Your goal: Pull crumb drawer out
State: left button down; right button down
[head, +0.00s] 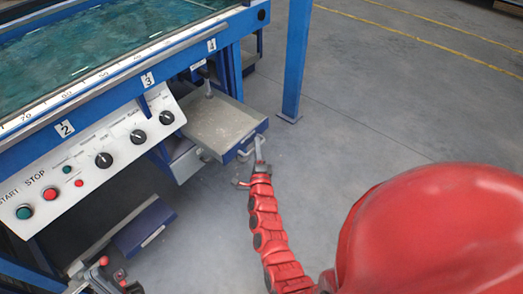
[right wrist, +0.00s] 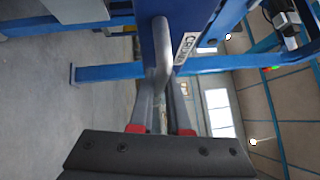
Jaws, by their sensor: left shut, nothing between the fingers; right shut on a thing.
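The crumb drawer (head: 215,125) is a shallow grey tray with a blue front, standing out from under the blue machine in the head view. Its inside shows as a flat greyish surface. Its metal handle (head: 247,150) is on the front; in the right wrist view the bent handle bar (right wrist: 162,50) runs beside a partly readable label (right wrist: 187,48) on the blue front. My right gripper (head: 259,160) is shut on the handle; its fingers also show in the right wrist view (right wrist: 160,105). My left gripper (head: 108,273) is shut and empty, low at the left, apart from the drawer.
The control panel (head: 100,155) with knobs and buttons is left of the drawer. A lower blue-fronted drawer (head: 145,228) sticks out near my left gripper. A blue post (head: 296,60) stands beyond the drawer. The grey floor (head: 400,90) to the right is clear.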

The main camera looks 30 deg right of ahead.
jog(key=shift+w+a, duration=0.1)
jog(key=shift+w, duration=0.15)
jog(key=c, duration=0.9)
grip_release()
jog(key=shift+s, duration=0.1)
jog(key=p+v, duration=0.2)
jog(key=v, duration=1.5)
jog(key=shift+s+a+p, duration=0.1)
jog(key=shift+a+p, duration=0.05)
jog(key=shift+p, duration=0.15)
